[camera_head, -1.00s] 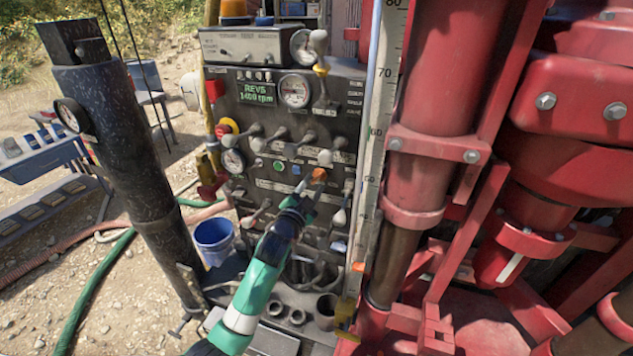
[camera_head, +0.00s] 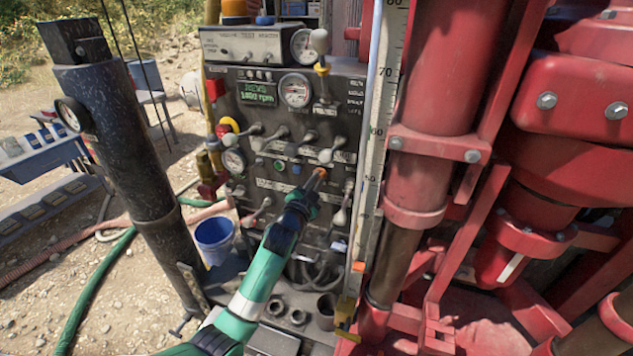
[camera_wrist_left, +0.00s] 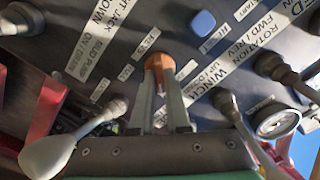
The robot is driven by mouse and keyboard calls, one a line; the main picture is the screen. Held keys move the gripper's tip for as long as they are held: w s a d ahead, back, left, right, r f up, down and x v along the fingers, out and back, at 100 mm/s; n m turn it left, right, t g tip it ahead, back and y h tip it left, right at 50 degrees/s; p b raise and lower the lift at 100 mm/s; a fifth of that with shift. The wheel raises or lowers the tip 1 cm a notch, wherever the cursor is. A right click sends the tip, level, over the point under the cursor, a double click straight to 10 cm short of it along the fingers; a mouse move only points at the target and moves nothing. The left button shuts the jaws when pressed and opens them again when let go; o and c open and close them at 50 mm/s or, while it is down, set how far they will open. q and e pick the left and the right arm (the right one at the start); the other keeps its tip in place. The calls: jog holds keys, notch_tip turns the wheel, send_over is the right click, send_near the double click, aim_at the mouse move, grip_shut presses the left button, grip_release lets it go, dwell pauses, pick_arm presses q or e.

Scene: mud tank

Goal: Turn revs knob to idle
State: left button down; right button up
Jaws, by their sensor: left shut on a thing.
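The revs knob is a small orange knob (camera_head: 321,172) on the dark control panel (camera_head: 340,128), low and right of the middle. In the left wrist view the orange knob (camera_wrist_left: 160,64) sits between my two finger tips. My left gripper (camera_head: 312,184) is shut on it; in the left wrist view the gripper (camera_wrist_left: 160,85) points straight at the panel. The fingers cover part of the knob, so its pointer is hard to read. The green revs display (camera_head: 258,93) is lit, with a blurred rpm figure. My right gripper is not in view.
Several levers surround the knob, including a pale-handled lever (camera_head: 340,215) close on its right. A blue button (camera_wrist_left: 203,22) is near it in the left wrist view. A blue bucket (camera_head: 214,240) stands left of my arm. Red machinery (camera_head: 430,150) fills the right.

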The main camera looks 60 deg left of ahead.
pick_arm(q)
jog(key=shift+n, duration=0.3)
jog(key=n+b, duration=0.4)
jog(key=n, duration=0.4)
jog(key=shift+s+a, duration=0.1)
dwell(0.5)
jog(key=shift+r, duration=0.1)
jog(key=c, duration=0.9)
grip_release()
